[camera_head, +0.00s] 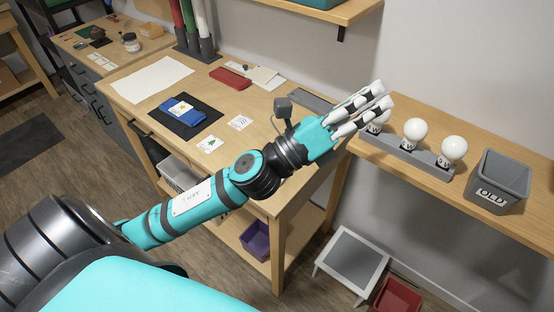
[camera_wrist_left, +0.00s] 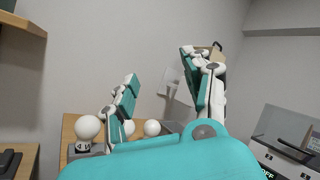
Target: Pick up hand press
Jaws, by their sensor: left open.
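My left gripper (camera_head: 383,98) reaches across the wooden workbench (camera_head: 128,94) toward the shelf on the right in the head view. Its white fingers are spread and hold nothing. In the left wrist view the open fingers (camera_wrist_left: 160,70) stand apart with bare wall between them. I cannot make out a thing that is surely the hand press in either view. My arm hides part of the bench. My right gripper is in neither view.
Light bulbs stand in a grey holder (camera_head: 402,154) on the right shelf, beside a grey bin (camera_head: 498,182) marked OLD. A blue folded item lies on a dark mat (camera_head: 204,126). A grey-topped stool (camera_head: 352,256) and a red bin (camera_head: 397,298) stand below.

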